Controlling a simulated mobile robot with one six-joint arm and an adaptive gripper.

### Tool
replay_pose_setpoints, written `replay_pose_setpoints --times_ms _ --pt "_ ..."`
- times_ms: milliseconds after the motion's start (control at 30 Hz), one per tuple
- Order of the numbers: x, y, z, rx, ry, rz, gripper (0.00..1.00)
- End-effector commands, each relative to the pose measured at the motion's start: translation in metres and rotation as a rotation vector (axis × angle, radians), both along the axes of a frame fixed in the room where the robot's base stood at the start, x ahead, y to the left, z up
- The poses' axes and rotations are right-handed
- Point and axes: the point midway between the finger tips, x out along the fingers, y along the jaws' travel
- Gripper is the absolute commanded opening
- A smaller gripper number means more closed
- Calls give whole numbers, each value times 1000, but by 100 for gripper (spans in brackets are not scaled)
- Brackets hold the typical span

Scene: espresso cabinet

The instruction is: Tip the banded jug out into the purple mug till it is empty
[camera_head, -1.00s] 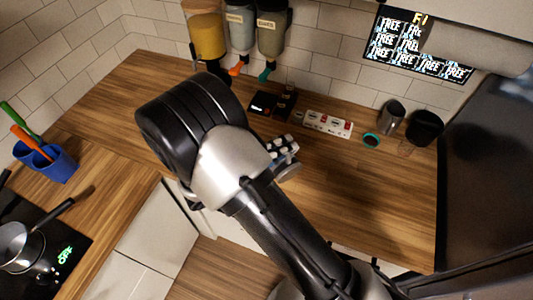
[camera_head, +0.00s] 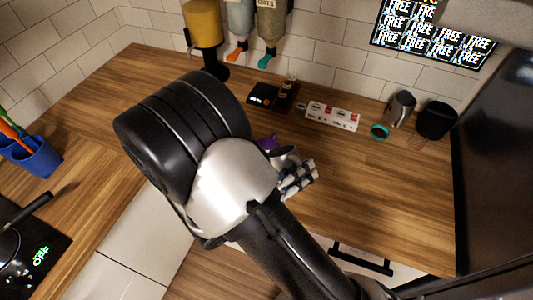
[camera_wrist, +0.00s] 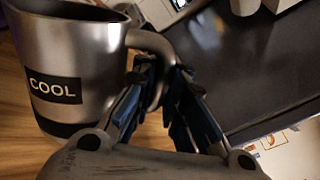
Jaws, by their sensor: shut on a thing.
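The banded jug (camera_wrist: 85,65) is steel, with a black COOL label and a dark band round its base. It fills the left of the wrist view, and its contents do not show. My gripper (camera_wrist: 160,85) is shut on the jug's handle. In the head view my gripper (camera_head: 297,178) is over the wooden counter, largely behind my own arm. A small part of the purple mug (camera_head: 268,143) shows just beyond my wrist. The rest of the mug is hidden, so I cannot tell the gap between jug and mug.
A second steel jug (camera_head: 400,108) and a black container (camera_head: 435,120) stand at the back right. A blue utensil holder (camera_head: 35,158) is at left. The right counter is clear.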

Motion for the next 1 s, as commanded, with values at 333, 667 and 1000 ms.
replay_pose_setpoints --times_ms 333,667,1000 --pt "-25 -17 -42 150 -221 2 0" --pt "-43 -29 -74 279 -409 2 0" --pt "-53 -36 -94 382 -558 3 0"
